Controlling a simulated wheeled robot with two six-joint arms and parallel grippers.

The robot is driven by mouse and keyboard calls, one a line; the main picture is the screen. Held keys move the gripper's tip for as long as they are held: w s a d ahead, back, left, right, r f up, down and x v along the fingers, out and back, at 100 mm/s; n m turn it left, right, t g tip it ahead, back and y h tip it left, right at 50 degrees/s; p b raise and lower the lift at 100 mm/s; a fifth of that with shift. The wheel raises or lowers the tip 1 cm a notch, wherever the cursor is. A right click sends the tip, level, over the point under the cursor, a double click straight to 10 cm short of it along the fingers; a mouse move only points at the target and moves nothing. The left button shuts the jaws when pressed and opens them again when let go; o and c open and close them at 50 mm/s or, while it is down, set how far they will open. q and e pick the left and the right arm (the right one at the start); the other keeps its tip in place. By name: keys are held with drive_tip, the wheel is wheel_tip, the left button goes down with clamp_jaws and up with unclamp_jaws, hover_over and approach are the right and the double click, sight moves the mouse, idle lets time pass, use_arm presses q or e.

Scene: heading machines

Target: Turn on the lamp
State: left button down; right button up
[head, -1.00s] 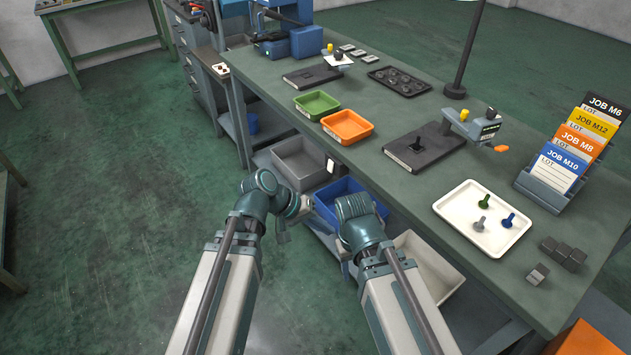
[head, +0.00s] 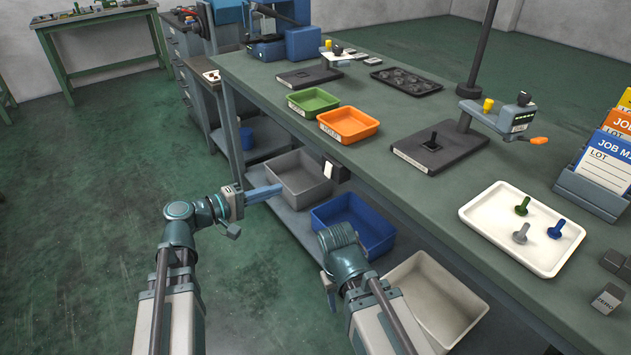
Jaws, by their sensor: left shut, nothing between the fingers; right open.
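A dark upright pole (head: 484,45) on a round base stands at the bench's far side in the head view. It runs out of the top of the picture, and no lamp head or light shows; I cannot tell if it is the lamp's stand. A small white plate (head: 328,170), perhaps a switch, is on the bench's front side below the top. My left gripper (head: 276,191) is shut and empty, pointing right, left of that plate and apart from it, over the grey bin. My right arm reaches in over the lower shelf; its gripper's fingers are hidden.
The green bench (head: 400,205) has green (head: 313,101) and orange (head: 348,125) trays, a black plate (head: 438,147) and a white tray (head: 521,228) with bolts. Grey (head: 300,178), blue (head: 354,223) and beige (head: 435,300) bins stand below. The floor at left is clear.

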sight(327, 175)
idle(0.3)
use_arm(q)
drive_tip(key=b+x, duration=0.2)
drive_tip(key=x, duration=1.2)
drive_tip(key=shift+w+d+f, duration=0.15)
drive_tip(key=shift+w+d, duration=0.05)
drive_tip(key=shift+d, duration=0.05)
drive_tip(key=shift+s, duration=0.1)
